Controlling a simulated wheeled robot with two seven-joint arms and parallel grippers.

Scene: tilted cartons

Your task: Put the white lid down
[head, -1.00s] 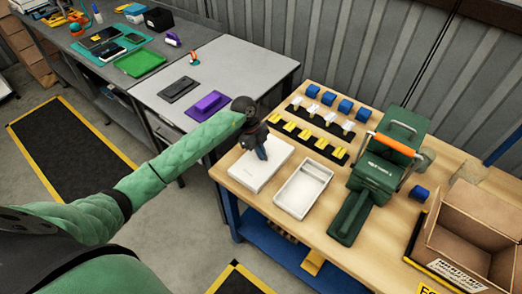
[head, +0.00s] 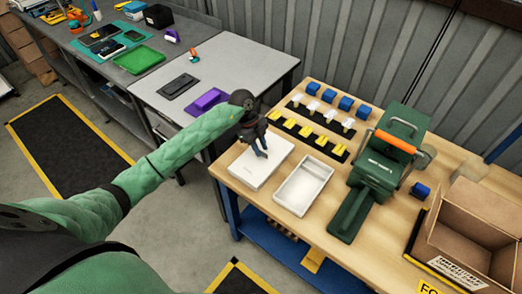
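The white lid (head: 254,172) lies flat, as far as I can tell, on the near left part of the wooden bench, beside the white open tray (head: 303,187). My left gripper (head: 261,154) is right above the far half of the lid, pointing down. Its two dark fingers look spread apart, with their tips at or just over the lid's top. Whether they touch it is too small to tell. My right gripper is not in view.
A green press with an orange handle (head: 395,142) stands right of the tray. Behind are black strips with yellow clips (head: 304,131) and white pieces, and several blue blocks (head: 345,103). An open cardboard box (head: 470,235) is at the right. A grey table (head: 235,65) adjoins at left.

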